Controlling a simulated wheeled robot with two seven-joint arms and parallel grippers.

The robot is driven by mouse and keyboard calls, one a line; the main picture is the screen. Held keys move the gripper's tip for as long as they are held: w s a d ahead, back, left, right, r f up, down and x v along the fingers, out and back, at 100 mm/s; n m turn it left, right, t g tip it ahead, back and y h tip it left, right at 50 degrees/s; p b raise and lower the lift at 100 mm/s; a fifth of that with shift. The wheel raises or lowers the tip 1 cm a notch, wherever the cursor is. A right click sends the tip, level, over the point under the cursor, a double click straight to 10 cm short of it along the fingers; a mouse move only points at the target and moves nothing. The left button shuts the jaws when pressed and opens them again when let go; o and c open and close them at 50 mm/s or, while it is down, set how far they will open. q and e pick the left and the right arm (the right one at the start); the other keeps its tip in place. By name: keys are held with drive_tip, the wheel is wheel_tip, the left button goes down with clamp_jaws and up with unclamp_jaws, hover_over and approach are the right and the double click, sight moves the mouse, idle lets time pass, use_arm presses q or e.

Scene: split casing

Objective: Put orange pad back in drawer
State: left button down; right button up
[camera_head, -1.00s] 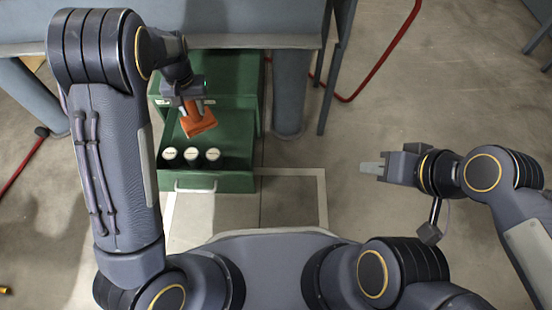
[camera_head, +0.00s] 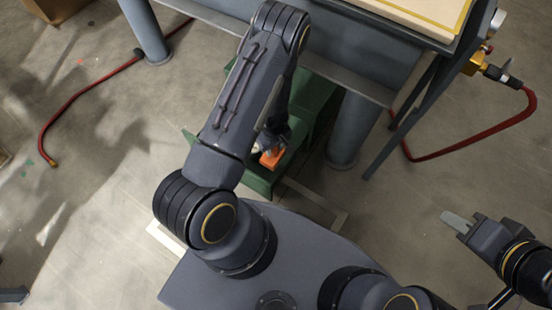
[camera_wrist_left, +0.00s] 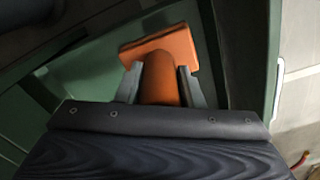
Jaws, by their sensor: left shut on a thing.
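My left gripper (camera_head: 272,152) is shut on the grip of the orange pad (camera_head: 271,159). In the left wrist view the pad's flat plate (camera_wrist_left: 160,45) lies beyond the fingers, and its rounded grip (camera_wrist_left: 160,85) is between them. The pad is over the open green drawer (camera_head: 262,182), whose wall shows in the left wrist view (camera_wrist_left: 262,40). I cannot tell whether the pad touches the drawer floor. My left arm hides much of the drawer in the head view. My right gripper (camera_head: 458,222) is away over the floor on the right, with nothing visible in it.
The green cabinet (camera_head: 315,98) stands under a grey workbench (camera_head: 345,55), beside a thick grey leg (camera_head: 352,130). Floor around my right gripper is clear.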

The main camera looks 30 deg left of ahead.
sight(274, 158)
use_arm(q)
wheel_tip(274, 158, down, 8)
drive_tip(key=b, duration=0.3)
drive_tip(key=shift+f, duration=0.25)
drive_tip(key=shift+f+b, duration=0.2)
drive_tip(key=shift+b, duration=0.1)
drive_tip(key=c, duration=1)
unclamp_jaws()
drive_tip(key=shift+o, duration=0.2)
drive_tip(key=shift+r, duration=0.1)
